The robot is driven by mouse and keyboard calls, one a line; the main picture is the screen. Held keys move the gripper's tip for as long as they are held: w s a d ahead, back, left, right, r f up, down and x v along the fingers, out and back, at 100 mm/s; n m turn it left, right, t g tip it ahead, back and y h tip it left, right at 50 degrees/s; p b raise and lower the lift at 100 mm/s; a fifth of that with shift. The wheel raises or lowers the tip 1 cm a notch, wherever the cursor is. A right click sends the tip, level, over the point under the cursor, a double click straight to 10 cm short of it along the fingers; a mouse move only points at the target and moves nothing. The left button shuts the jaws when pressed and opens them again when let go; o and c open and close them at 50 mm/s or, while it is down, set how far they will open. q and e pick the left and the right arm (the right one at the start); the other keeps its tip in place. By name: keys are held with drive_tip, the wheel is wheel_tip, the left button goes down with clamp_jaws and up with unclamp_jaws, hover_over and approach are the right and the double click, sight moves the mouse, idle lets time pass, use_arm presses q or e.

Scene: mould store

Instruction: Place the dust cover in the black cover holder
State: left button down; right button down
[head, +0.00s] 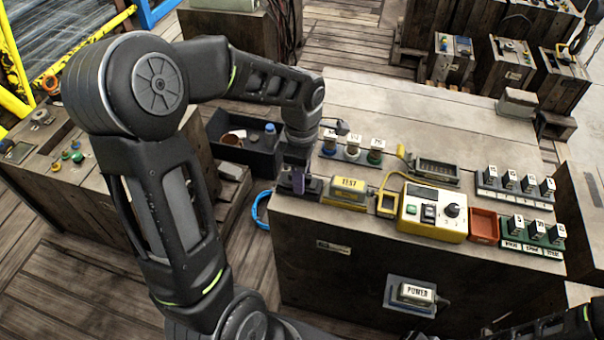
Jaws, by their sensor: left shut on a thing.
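My left gripper (298,170) points down over the left end of the workbench. It is shut on a small purple piece (298,182), which I take to be the dust cover; the gripper hides most of it. A low black block (313,188), which looks like the cover holder, sits on the bench corner directly under and around the purple piece. I cannot tell whether the piece is seated in it or just above it. Part of my right arm shows at the bottom right, but its gripper is out of view.
A yellow TEST block (348,190) stands just right of the black block. A yellow meter box (432,212), an orange tray (484,226) and labelled racks (515,187) fill the bench front. A black bin (240,152) is left of the bench. The bench's back is mostly clear.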

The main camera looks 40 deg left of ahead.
use_arm(q)
drive_tip(key=shift+f+b, duration=0.25)
drive_tip(key=shift+b, duration=0.05)
idle(0.4)
idle(0.3)
drive_tip(key=c, duration=0.8)
unclamp_jaws()
drive_tip(key=shift+o, duration=0.7)
drive_tip(key=shift+o, duration=1.4)
drive_tip(key=shift+r, duration=0.15)
drive_tip(key=shift+r+p, duration=2.7)
drive_tip(key=shift+r, duration=0.95)
